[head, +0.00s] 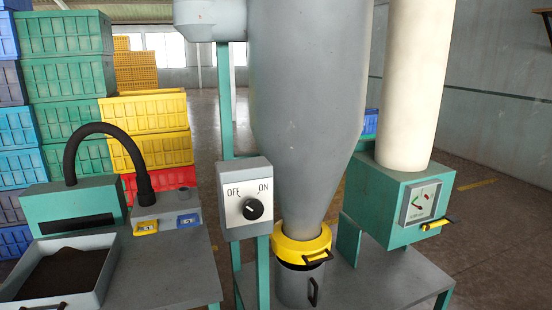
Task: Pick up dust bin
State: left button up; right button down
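The dust bin (293,287) is a grey metal cylinder with a dark handle on its front. It stands upright on a grey platform under the grey cone-shaped hopper (308,110). A yellow collar (301,244) with a black lever sits between the hopper's narrow end and the bin's top. The bin's lower edge is cut off by the bottom of the picture. Neither my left gripper nor my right gripper shows in the head view.
A switch box (245,198) marked OFF and ON stands on a green post left of the bin. A green gauge box (399,200) under a cream pipe is on the right. A tray of dark material (112,258) sits on the left table. Stacked crates (65,34) stand behind.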

aim_at(298, 288)
jog(key=j+z, duration=0.35)
jog(key=u, duration=0.5)
jog(key=i+l+u, duration=0.1)
jog(key=l+u, duration=0.25)
jog(key=l, duration=0.15)
jog(key=l+u, duration=0.3)
jog(key=l, duration=0.25)
jog(key=l+u, duration=0.35)
jog(key=l, duration=0.2)
